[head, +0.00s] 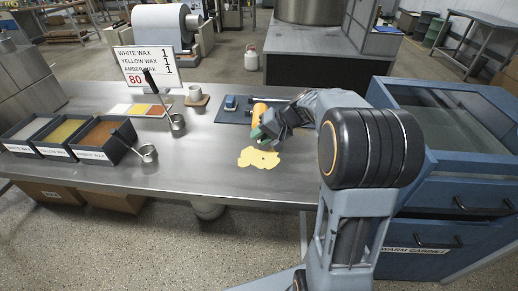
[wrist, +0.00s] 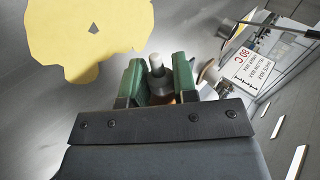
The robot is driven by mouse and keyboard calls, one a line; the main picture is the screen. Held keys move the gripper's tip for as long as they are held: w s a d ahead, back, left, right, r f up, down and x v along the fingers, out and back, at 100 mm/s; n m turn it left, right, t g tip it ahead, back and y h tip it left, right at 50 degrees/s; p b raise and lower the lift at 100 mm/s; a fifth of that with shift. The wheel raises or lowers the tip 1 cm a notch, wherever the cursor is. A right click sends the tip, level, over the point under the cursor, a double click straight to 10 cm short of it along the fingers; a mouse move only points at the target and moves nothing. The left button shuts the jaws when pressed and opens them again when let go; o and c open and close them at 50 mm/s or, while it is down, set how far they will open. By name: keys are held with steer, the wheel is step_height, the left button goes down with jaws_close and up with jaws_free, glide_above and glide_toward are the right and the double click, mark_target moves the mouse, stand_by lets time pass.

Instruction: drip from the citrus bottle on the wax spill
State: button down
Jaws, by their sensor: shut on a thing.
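The wax spill (head: 258,158) is a flat, pale yellow, irregular patch on the steel bench, and it fills the upper left of the wrist view (wrist: 85,35). My gripper (head: 266,132) is above the bench, just behind the spill. Its green fingers (wrist: 158,78) are shut on a bottle. In the wrist view the bottle shows a white tip and grey neck (wrist: 156,64) between the fingers. In the head view an orange body (head: 259,110), which looks like the citrus bottle, shows beside the fingers. Most of the bottle is hidden by the gripper. No drop is visible.
A dark mat (head: 226,116) with a blue item (head: 231,102) lies behind my gripper. Wax trays (head: 105,140), metal ladles (head: 148,153), a sample card (head: 140,110), a cup (head: 195,94) and a sign (head: 146,66) stand left. A blue warm cabinet (head: 440,200) is right.

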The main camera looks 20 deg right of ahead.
stand_by(0.3)
steer(key=shift+r+p, duration=0.7)
steer(key=shift+r, duration=0.8)
